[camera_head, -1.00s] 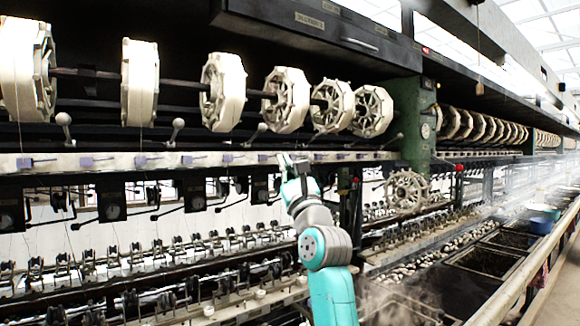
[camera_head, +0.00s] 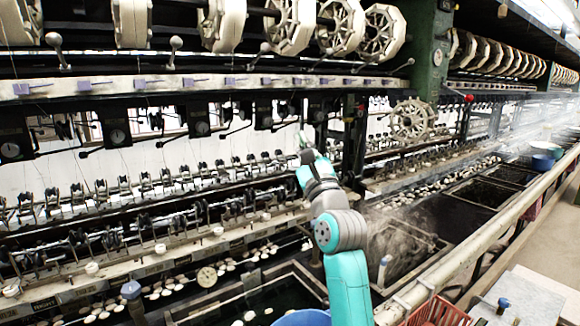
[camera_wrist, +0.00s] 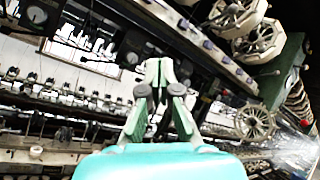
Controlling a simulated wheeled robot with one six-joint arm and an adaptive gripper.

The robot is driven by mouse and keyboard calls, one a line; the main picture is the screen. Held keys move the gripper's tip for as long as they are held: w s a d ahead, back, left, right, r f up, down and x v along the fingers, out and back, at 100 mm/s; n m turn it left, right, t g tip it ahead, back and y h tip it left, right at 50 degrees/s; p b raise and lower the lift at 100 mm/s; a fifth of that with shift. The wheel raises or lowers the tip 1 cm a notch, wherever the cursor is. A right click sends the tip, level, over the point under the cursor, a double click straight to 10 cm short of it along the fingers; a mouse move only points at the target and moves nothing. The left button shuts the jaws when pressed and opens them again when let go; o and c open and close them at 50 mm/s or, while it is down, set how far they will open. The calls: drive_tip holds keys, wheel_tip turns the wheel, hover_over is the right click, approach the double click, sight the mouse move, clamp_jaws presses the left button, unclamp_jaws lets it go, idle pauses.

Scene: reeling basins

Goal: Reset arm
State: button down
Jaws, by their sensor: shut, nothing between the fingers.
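My teal and grey arm rises at the middle of the head view. My gripper (camera_head: 303,138) is at its upper end, small in that view, in front of the reeling machine (camera_head: 140,85). In the wrist view my gripper (camera_wrist: 158,66) points up the picture with its fingers together and nothing between them. The machine's rail and rows of small guides lie behind it. I cannot tell the exact gap between the fingertips and the machine.
White reels (camera_head: 290,22) line the top of the machine. A loose spoked wheel (camera_head: 412,119) hangs right of my arm. Dark steaming basins (camera_head: 480,192) run along the right. A red crate (camera_head: 437,312) and blue basin (camera_head: 302,318) sit at the front.

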drive_tip(key=s+d+f+n+h, duration=0.1)
drive_tip(key=s+f, duration=0.3)
drive_tip(key=f, duration=0.7)
drive_tip(key=s+d+f+n+g+h, duration=0.1)
drive_tip(key=s+d+f+n+h, duration=0.1)
drive_tip(key=f, duration=1)
drive_tip(key=s+d+f+n+g+h, duration=0.1)
drive_tip(key=s+d+f+n, duration=0.3)
drive_tip(key=s+f, duration=0.3)
drive_tip(key=shift+s+d+f+h, duration=0.15)
drive_tip(key=shift+f, duration=1)
drive_tip(key=shift+s+d+f+h, duration=0.1)
drive_tip(key=shift+f+h, duration=0.05)
drive_tip(key=shift+f, duration=1)
drive_tip(key=s+d+f+n+g+h, duration=0.1)
drive_tip(key=s+d+f+n, duration=0.15)
drive_tip(key=s+f, duration=0.55)
drive_tip(key=s+d+f+n+g+h, duration=0.15)
drive_tip(key=s+f+n, duration=0.25)
drive_tip(key=s, duration=0.8)
drive_tip(key=s+d+f+n+g, duration=0.1)
drive_tip(key=s+d+f+n, duration=0.3)
drive_tip(key=s, duration=0.6)
drive_tip(key=s+r+n+g, duration=0.1)
drive_tip(key=s+n+g, duration=0.2)
drive_tip(key=s+n, duration=0.5)
drive_tip(key=s+h, duration=0.1)
drive_tip(key=s, duration=1.2)
drive_tip(key=shift+r, duration=0.35)
drive_tip(key=shift+n, duration=0.25)
